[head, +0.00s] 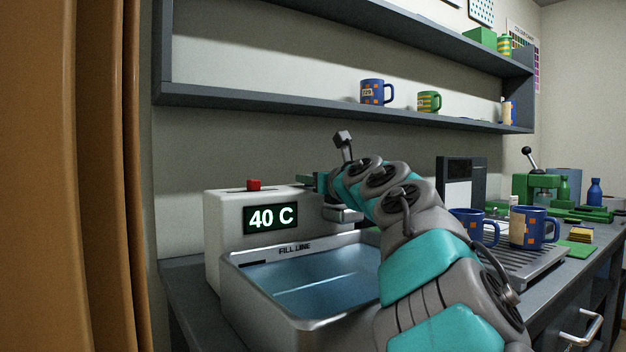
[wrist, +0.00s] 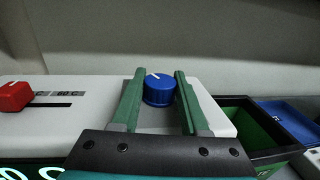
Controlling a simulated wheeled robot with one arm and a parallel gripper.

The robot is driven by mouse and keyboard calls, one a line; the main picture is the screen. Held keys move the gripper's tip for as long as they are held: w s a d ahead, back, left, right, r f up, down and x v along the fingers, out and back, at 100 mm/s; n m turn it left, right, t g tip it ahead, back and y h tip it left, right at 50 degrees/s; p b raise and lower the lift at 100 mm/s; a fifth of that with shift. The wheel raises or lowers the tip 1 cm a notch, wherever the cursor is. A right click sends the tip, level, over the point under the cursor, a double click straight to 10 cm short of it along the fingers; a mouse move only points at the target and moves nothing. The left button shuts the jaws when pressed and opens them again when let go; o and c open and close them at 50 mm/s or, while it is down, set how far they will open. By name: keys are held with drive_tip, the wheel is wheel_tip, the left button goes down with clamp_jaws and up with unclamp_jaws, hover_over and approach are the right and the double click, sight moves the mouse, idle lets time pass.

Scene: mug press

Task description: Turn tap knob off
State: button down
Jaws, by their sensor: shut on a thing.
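The tap knob (wrist: 159,93) is a round blue knob with a white line on its top, on top of the white tap unit (head: 226,235). My gripper (wrist: 159,72) has one green finger on each side of the knob and is shut on it. In the head view my gripper (head: 312,181) is at the right end of the unit's top, and the knob cannot be made out there. The unit's display (head: 271,218) reads 40 C. Bluish water (head: 310,280) fills much of the sink basin (head: 345,318) in front, below the fill line label.
A red slider (head: 254,185) sits on the unit's top, left of my gripper. Blue mugs (head: 528,231) stand on the drying rack at the right. A shelf (head: 330,112) with mugs runs above. A brown curtain (head: 85,170) is at the left. A dark green bin (wrist: 250,125) is beside the unit.

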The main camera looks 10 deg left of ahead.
drive_tip(key=shift+w+d+n+g+y, duration=0.1)
drive_tip(key=shift+n+g+y, duration=0.8)
drive_tip(key=shift+g+y, duration=0.2)
drive_tip(key=shift+r+n+g+y, duration=0.1)
drive_tip(key=shift+n+g+y, duration=0.6)
drive_tip(key=shift+n+g, duration=0.25)
drive_tip(key=shift+n+g+y, duration=0.25)
drive_tip(key=shift+g+y, duration=0.05)
drive_tip(key=shift+g, duration=0.15)
drive_tip(key=shift+c, duration=2.1)
unclamp_jaws()
